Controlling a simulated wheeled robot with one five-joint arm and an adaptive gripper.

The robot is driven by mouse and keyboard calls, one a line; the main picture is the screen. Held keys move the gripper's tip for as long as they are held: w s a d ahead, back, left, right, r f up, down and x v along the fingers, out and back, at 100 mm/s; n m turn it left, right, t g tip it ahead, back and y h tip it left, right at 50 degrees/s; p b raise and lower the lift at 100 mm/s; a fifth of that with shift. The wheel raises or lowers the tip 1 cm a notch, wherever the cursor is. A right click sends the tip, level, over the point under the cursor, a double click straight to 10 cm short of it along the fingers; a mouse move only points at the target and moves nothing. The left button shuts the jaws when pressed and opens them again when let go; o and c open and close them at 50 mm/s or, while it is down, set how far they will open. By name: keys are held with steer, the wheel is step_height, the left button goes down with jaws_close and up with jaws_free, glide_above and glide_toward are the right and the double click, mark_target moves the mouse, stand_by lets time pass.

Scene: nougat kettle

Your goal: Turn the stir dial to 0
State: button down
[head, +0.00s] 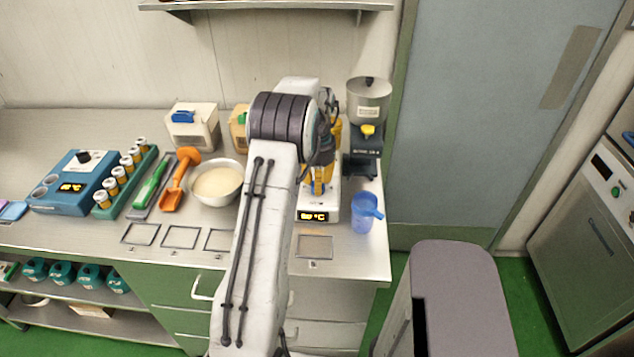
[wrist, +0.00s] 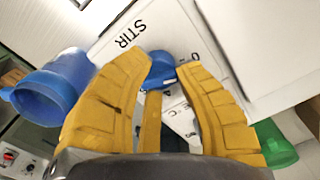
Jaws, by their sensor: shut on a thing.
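The stir dial (wrist: 161,68) is a blue knob on a white panel beside the printed word STIR, in the wrist view. A 0 and other scale marks are printed to its right. My gripper (wrist: 168,70) has its yellow fingers on both sides of the dial and is shut on it. I cannot tell which mark the dial points to. In the head view the white heater-stirrer (head: 332,204) has a lit orange display in °C. My gripper (head: 320,186) is over it, and my arm hides the dial there.
A blue jug (head: 365,213) stands just right of the stirrer and shows in the wrist view (wrist: 60,85). A hopper machine (head: 368,105) stands behind it. A bowl of cream-coloured stuff (head: 217,184) is at the left. Empty marked squares (head: 180,237) line the counter front.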

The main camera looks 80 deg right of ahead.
steer(key=shift+a+f, duration=0.25)
steer(key=c, duration=1.3)
jaws_free()
steer(key=shift+c, duration=0.2)
steer(key=o, duration=0.5)
steer(key=shift+d+r, duration=0.15)
steer(key=shift+o, duration=0.2)
steer(key=shift+r, duration=0.1)
step_height(320, 180, up, 12)
steer(key=shift+s+d+n, duration=0.1)
steer(key=shift+n, duration=0.2)
